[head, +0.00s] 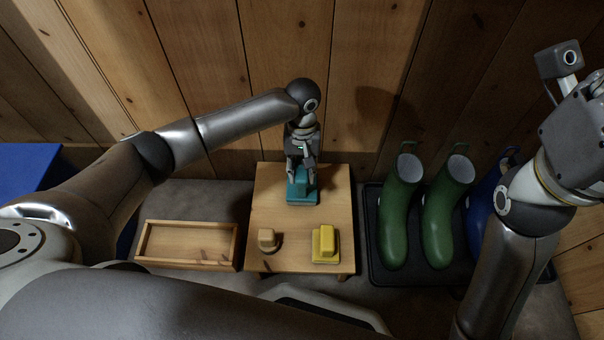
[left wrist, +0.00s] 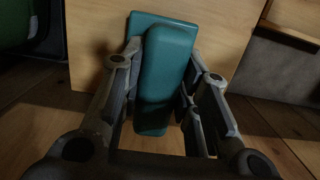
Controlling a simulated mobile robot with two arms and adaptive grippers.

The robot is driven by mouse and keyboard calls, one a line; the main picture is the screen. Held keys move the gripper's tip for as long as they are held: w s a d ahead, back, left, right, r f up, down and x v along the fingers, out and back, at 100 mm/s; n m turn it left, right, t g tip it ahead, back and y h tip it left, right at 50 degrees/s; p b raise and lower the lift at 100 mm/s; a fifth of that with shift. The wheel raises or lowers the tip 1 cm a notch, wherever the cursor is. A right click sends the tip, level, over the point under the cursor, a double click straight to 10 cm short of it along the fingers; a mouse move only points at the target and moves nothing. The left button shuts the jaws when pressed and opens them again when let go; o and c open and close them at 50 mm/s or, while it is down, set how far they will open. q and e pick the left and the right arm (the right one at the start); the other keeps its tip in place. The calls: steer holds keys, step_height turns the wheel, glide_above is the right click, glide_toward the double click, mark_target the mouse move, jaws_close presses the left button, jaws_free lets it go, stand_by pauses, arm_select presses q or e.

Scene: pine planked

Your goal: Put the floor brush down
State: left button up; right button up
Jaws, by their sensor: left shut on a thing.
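The floor brush looks like a teal block with a raised grip (head: 302,192). It is at the far part of a small wooden table (head: 290,222). My left gripper (head: 301,168) comes down from above and is shut on the brush's grip. In the left wrist view the teal brush (left wrist: 165,75) sits between the two fingers of my left gripper (left wrist: 160,110). I cannot tell whether its underside touches the tabletop. My right arm stands at the right of the head view, but its fingers do not show.
A beige brush (head: 268,241) and a yellow brush (head: 325,244) stand on the table's near part. An empty-looking wooden tray (head: 188,265) lies to the left. Green boots (head: 397,220) and a blue boot (head: 482,212) stand on a dark tray (head: 371,240) to the right. The table's middle is clear.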

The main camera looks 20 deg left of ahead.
arm_select(q)
steer(key=shift+f, duration=0.1)
stand_by(0.3)
steer(key=o, duration=0.9)
steer(key=shift+f, duration=0.15)
